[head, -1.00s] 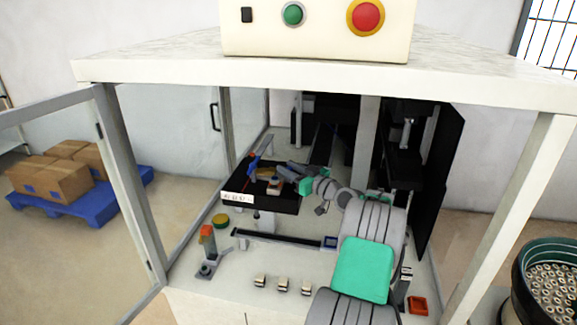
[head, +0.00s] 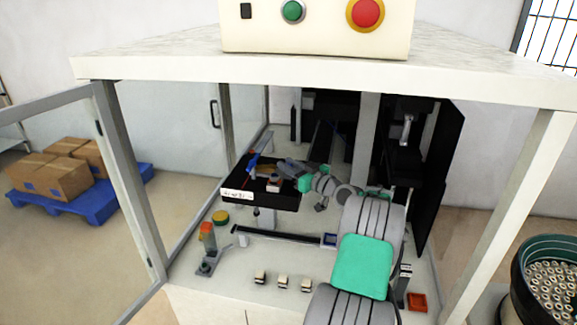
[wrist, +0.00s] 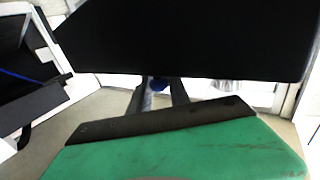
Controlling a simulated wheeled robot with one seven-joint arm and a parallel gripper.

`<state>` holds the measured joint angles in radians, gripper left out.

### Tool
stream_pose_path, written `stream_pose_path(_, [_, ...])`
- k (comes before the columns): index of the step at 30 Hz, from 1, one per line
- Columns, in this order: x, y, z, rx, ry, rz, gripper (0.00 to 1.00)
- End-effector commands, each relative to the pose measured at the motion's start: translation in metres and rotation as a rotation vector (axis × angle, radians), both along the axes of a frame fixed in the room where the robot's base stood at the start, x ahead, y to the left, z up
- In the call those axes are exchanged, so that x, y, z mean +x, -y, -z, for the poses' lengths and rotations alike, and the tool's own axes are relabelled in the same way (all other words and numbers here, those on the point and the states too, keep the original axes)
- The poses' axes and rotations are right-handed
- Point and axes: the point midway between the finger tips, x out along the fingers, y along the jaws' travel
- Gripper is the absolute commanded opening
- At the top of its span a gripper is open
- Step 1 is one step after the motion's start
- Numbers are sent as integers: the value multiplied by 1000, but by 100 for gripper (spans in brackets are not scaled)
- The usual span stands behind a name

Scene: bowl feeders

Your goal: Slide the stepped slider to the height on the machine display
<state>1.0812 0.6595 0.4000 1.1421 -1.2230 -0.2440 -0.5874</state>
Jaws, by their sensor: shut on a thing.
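My gripper (head: 264,169) reaches in over a black box (head: 262,204) inside the machine. A white strip with dark marks (head: 237,195) is on the box's front. A small blue-framed screen (head: 330,240) sits lower; neither can be read.
A dark rail (head: 280,235) runs below the box. A stand with an orange top (head: 207,235) and a yellow-green button (head: 220,217) are at left. Several small blocks (head: 283,282) line the front. A white post (head: 366,140) stands behind my arm.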

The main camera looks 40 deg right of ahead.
Motion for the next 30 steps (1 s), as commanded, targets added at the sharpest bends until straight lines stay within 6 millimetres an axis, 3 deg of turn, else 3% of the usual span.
stream_pose_path(30, [6,-5,3,-4,0,0,0])
